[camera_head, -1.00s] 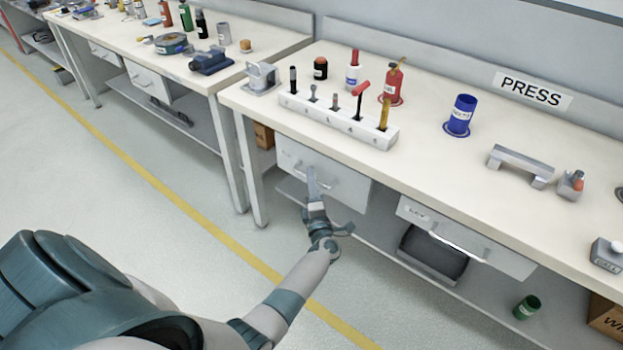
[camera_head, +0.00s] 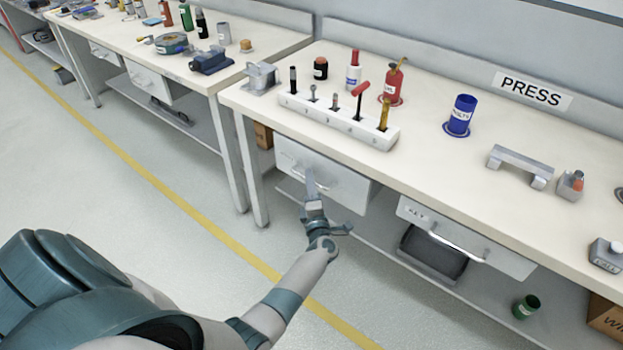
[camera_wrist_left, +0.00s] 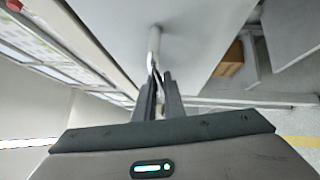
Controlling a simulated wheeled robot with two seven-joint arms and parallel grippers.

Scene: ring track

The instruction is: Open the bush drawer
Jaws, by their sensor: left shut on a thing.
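A pale grey drawer (camera_head: 349,188) hangs under the left end of the bench marked PRESS. No label on it can be read in these views, so I cannot confirm that it is the bush drawer. My left gripper (camera_head: 311,182) is at the drawer's front, shut on its metal bar handle. In the left wrist view, the handle (camera_wrist_left: 154,42) runs between the two dark fingers (camera_wrist_left: 159,80), with the flat drawer front (camera_wrist_left: 200,35) behind it. The drawer's inside is hidden from both views. My right gripper is not in view.
A second drawer (camera_head: 465,237), labelled KEY, sits to the right with a bar handle. A dark bin (camera_head: 432,254) and a green cup (camera_head: 526,307) are on the shelf below. A tool rack (camera_head: 338,121) stands on the bench above. The floor in front is clear.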

